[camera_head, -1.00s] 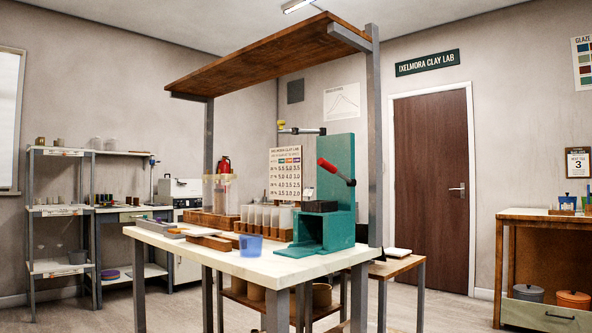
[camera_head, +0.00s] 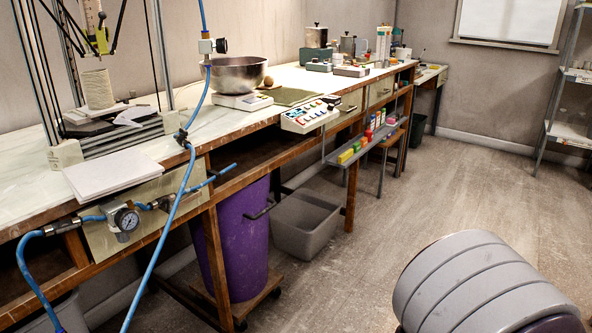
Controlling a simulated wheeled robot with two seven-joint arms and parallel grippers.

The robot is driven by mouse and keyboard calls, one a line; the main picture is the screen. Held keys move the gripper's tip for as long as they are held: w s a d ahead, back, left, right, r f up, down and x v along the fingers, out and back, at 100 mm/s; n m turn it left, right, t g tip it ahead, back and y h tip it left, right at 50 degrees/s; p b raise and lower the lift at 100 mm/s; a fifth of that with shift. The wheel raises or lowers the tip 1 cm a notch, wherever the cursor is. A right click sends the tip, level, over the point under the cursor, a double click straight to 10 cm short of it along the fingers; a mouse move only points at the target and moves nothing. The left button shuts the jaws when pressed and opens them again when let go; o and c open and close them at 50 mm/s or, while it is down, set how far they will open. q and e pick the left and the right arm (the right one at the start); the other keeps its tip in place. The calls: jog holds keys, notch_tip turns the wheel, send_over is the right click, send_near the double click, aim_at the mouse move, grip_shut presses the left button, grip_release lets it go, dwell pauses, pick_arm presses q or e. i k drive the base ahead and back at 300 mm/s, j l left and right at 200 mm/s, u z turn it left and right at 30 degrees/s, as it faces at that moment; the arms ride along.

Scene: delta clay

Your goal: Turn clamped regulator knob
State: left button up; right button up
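A round pressure gauge (camera_head: 125,220) with a pale dial sits at the bench's front edge, in the left of the view. It is joined to fittings on a blue air line (camera_head: 169,203) that runs along a pale plate (camera_head: 105,240) on the bench front. A second small gauge or valve with a white face (camera_head: 207,46) hangs on the blue hose above the bench. The parts are too small to tell which one is the regulator knob or how it is turned. Neither of my grippers is in view.
A long white-topped bench (camera_head: 230,122) runs along the left wall. It carries a metal bowl (camera_head: 236,74) on a scale, a control box (camera_head: 309,116) and a delta-type machine. The floor (camera_head: 420,200) to the right is open.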

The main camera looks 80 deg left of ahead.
aim_at(122, 238)
jog(key=u, duration=2.95)
